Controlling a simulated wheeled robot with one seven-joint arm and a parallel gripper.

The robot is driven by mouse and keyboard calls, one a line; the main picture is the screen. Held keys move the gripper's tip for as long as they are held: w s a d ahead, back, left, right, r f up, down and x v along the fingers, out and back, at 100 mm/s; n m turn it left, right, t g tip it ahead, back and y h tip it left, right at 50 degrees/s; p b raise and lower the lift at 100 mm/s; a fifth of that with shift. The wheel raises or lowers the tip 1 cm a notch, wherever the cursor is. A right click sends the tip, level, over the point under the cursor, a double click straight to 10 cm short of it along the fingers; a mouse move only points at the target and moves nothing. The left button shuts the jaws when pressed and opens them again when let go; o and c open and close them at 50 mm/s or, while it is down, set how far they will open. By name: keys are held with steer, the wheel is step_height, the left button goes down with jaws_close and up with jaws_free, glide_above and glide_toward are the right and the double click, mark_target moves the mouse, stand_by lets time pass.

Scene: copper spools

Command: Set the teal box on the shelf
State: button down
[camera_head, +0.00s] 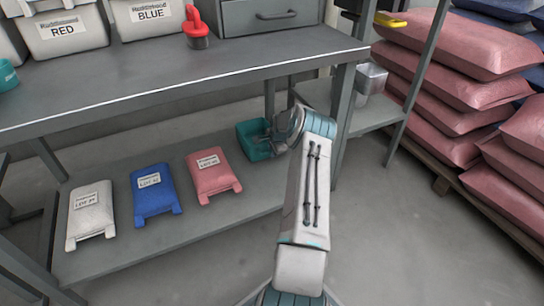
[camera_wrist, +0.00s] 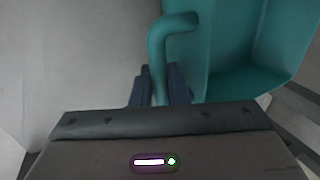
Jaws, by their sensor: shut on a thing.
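The teal box (camera_head: 253,140) is an open container with a curved handle on its side. In the head view it is at the right end of the lower shelf (camera_head: 130,236), beside the pink bag. My gripper (camera_head: 272,141) is at its right side. In the wrist view the fingers (camera_wrist: 158,88) are shut on the handle, and the box's hollow (camera_wrist: 245,45) opens to the right. The box's underside is hidden, so I cannot tell whether it rests on the shelf or hangs just above it.
White (camera_head: 91,212), blue (camera_head: 153,190) and pink (camera_head: 212,174) bags lie in a row on the lower shelf. The grey tabletop (camera_head: 150,90) overhangs it. A table leg (camera_head: 340,110) stands right of my arm. A metal container (camera_head: 371,78) sits on a side shelf (camera_head: 385,112).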

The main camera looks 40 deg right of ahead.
steer(key=shift+f, duration=0.5)
steer(key=shift+r, duration=0.1)
steer(key=c, duration=1.4)
jaws_free()
steer(key=shift+c, duration=0.2)
